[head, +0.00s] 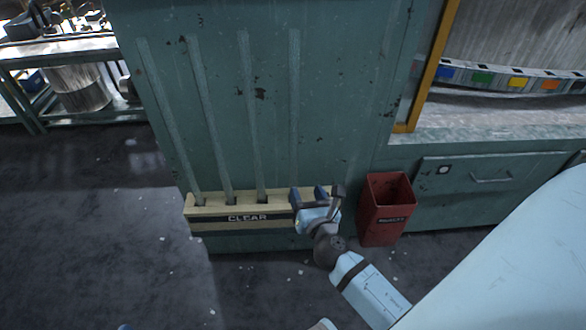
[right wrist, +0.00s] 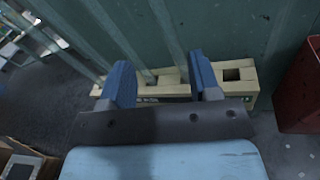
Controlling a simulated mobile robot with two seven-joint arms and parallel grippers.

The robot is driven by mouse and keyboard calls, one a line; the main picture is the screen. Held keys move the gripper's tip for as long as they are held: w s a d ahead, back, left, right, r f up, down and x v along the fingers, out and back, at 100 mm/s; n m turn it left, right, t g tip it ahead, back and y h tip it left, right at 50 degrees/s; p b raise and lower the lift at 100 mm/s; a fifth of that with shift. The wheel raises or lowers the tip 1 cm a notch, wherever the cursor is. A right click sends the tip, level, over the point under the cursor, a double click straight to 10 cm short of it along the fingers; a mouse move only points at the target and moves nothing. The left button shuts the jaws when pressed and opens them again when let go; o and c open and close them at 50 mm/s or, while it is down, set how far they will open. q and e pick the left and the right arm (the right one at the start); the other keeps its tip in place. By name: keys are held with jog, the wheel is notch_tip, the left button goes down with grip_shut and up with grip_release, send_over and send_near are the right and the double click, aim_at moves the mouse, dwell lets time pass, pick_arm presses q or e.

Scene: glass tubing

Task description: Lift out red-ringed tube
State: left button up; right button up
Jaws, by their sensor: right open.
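Several pale glass tubes stand upright against the green cabinet, their feet in a beige rack (head: 205,211) marked CLEAR. The rightmost tube (head: 294,100) runs down behind my right gripper (head: 309,192), which is at the right end of the rack. In the right wrist view my right gripper (right wrist: 160,74) is open, its two blue fingers apart in front of the rack (right wrist: 247,89). One tube foot shows between the fingers; another tube (right wrist: 166,25) passes down behind the right finger. No red ring can be made out on any tube. My left gripper is out of view.
A red bin (head: 378,228) stands on the floor just right of the rack and close to my right gripper. The green cabinet (head: 340,90) rises behind the tubes. A rack hole (right wrist: 232,74) at the right end looks empty. Dark floor (head: 100,220) is open at left.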

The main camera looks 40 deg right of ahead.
aim_at(295, 166)
jog(key=w+d, duration=0.1)
jog(key=w, duration=0.2)
jog(key=w+d+n+b, duration=0.1)
jog(key=w, duration=0.2)
jog(key=w+d+f+n, duration=0.1)
jog(key=w+d, duration=0.1)
jog(key=w, duration=0.1)
jog(key=shift+t+h, duration=0.3)
jog(key=x, duration=0.1)
jog(key=b+x, duration=0.1)
jog(key=x, duration=0.2)
jog(key=shift+w+a+f, duration=0.2)
jog(key=shift+w+a, duration=0.05)
jog(key=shift+w, duration=0.05)
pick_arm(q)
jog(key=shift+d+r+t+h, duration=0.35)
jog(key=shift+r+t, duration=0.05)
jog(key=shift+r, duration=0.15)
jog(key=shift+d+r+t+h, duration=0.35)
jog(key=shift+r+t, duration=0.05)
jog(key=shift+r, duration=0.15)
pick_arm(e)
jog(key=shift+w+d, duration=0.1)
jog(key=shift+w, duration=0.05)
jog(key=c, duration=0.9)
jog(key=shift+c, duration=0.7)
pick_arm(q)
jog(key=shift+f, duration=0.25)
pick_arm(e)
jog(key=shift+r, duration=0.1)
